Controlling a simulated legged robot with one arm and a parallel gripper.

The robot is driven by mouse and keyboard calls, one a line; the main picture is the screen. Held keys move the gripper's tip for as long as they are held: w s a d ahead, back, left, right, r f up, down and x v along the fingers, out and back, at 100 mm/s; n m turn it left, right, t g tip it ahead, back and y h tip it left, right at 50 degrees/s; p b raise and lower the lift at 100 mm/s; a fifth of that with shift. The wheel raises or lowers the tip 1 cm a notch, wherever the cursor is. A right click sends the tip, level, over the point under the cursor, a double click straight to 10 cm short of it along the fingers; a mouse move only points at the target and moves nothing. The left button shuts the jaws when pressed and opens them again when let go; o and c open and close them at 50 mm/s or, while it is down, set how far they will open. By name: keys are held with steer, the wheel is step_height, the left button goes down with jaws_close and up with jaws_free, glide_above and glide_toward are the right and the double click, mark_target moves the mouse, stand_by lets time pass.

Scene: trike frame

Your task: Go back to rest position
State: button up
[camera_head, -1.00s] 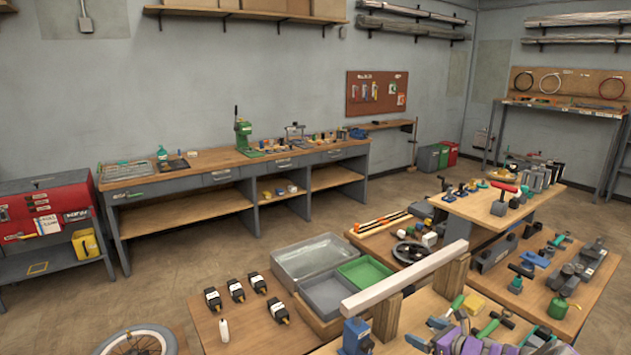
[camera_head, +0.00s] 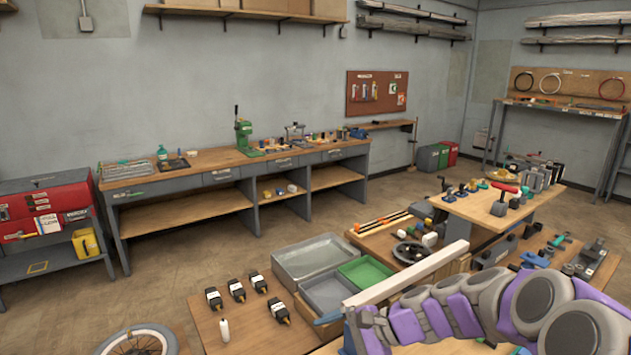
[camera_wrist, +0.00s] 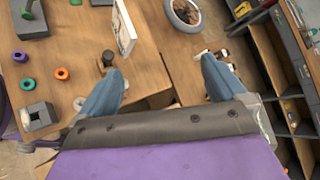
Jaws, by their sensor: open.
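My gripper shows in the wrist view (camera_wrist: 160,84) with its two blue fingers spread apart and nothing between them. Below the gap are wooden table tops and a strip of floor. In the head view my purple and grey arm reaches in from the right edge at the lower right.
A spoked wheel (camera_head: 137,343) is at bottom left. Open floor lies before the back workbench (camera_head: 235,160).

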steer(key=s+n+g+h, duration=0.3)
steer(key=s+n+h, duration=0.3)
steer(key=s, duration=1.1)
steer(key=s+d+n+h, duration=0.2)
steer(key=s+d, duration=0.3)
steer(key=s, duration=0.2)
steer(key=s+d+f+n+h, duration=0.1)
steer(key=s+d+n+h, duration=0.2)
steer(key=s+d, duration=0.2)
steer(key=s, duration=0.2)
steer(key=shift+s+d+f+n, duration=0.15)
steer(key=shift+s+d+n, duration=0.15)
steer(key=shift+s, duration=0.1)
